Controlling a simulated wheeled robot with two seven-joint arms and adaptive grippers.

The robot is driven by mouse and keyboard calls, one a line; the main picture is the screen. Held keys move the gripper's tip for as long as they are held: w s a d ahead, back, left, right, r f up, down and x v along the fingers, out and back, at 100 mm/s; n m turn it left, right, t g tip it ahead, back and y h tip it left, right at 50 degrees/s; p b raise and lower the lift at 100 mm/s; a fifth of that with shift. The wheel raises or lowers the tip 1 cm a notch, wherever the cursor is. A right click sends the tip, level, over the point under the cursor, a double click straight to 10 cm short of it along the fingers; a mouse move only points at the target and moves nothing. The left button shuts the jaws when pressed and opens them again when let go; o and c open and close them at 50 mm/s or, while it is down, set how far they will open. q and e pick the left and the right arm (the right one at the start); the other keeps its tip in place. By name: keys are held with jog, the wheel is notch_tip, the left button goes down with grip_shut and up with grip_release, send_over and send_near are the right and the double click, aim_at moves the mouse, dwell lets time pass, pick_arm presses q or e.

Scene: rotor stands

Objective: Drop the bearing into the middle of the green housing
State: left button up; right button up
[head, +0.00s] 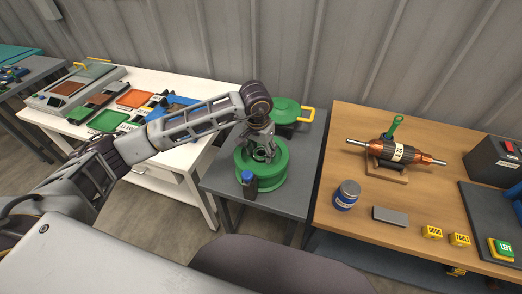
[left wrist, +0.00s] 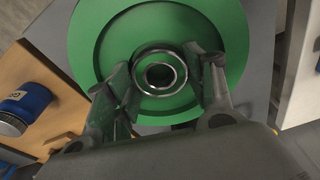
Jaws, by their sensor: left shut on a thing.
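The round green housing (head: 273,179) stands on the small grey table. It fills much of the left wrist view (left wrist: 92,45), where its flat stepped rings show. My left gripper (head: 264,153) points down over the housing's middle. In the left wrist view its two fingers (left wrist: 163,72) are shut on the bearing (left wrist: 160,92), a shiny steel ring with a dark centre hole. The bearing appears over the middle of the housing. I cannot tell how high it is above the bottom, and the fingers hide its sides. My right gripper is not in view.
A dark bottle (head: 249,184) stands at the housing's front edge. A green lid-like part (head: 287,108) with a yellow handle is behind it. The wooden bench (head: 340,222) at right holds a rotor (head: 398,152) and a blue can (head: 346,195). A white table (head: 155,82) is at left.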

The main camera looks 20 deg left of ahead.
pick_arm(q)
jog(key=shift+f, duration=0.2)
jog(key=o, duration=1.2)
jog(key=shift+s, duration=0.1)
jog(key=shift+c, duration=0.2)
jog(key=shift+o, duration=0.4)
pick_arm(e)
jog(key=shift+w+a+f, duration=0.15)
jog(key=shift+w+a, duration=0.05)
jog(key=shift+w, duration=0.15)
